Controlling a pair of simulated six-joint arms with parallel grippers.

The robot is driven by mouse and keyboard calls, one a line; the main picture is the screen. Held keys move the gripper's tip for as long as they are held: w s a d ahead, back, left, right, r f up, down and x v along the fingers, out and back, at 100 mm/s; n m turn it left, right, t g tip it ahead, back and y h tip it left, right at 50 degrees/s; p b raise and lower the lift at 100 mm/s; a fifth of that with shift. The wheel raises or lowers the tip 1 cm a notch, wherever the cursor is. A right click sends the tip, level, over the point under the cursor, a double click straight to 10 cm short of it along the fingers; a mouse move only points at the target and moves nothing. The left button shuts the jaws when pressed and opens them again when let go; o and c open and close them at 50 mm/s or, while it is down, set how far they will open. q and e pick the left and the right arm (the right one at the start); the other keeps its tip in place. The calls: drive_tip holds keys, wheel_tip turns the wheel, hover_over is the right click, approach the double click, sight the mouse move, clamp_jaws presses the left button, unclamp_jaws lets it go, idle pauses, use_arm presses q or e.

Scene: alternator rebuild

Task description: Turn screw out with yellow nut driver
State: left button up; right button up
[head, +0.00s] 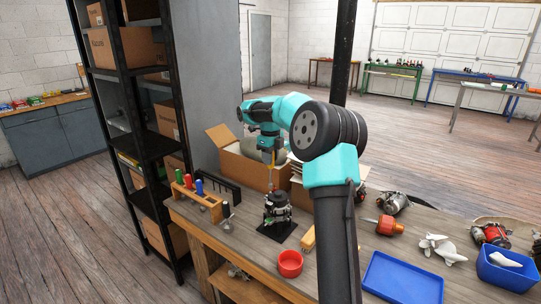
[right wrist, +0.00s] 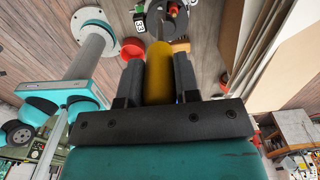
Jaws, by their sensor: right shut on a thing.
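My right gripper (head: 269,148) is shut on the yellow nut driver (right wrist: 158,72), which also shows below the jaws in the head view (head: 271,158). The driver points down over the alternator (head: 277,208), a dark and silver unit standing on a black base plate on the bench. In the right wrist view the yellow handle sits between both fingers, with the alternator (right wrist: 170,14) beyond it. The driver's tip is close above or at the alternator's top; I cannot tell whether it touches. The screw is too small to make out. My left gripper is not in view.
A wooden rack (head: 207,203) with red, blue and green handled tools stands left of the alternator. An open cardboard box (head: 240,165) stands behind.

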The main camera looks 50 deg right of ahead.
drive_tip(key=shift+f, duration=1.35)
idle(0.3)
drive_tip(key=n, duration=1.5)
drive_tip(key=shift+n, duration=1.5)
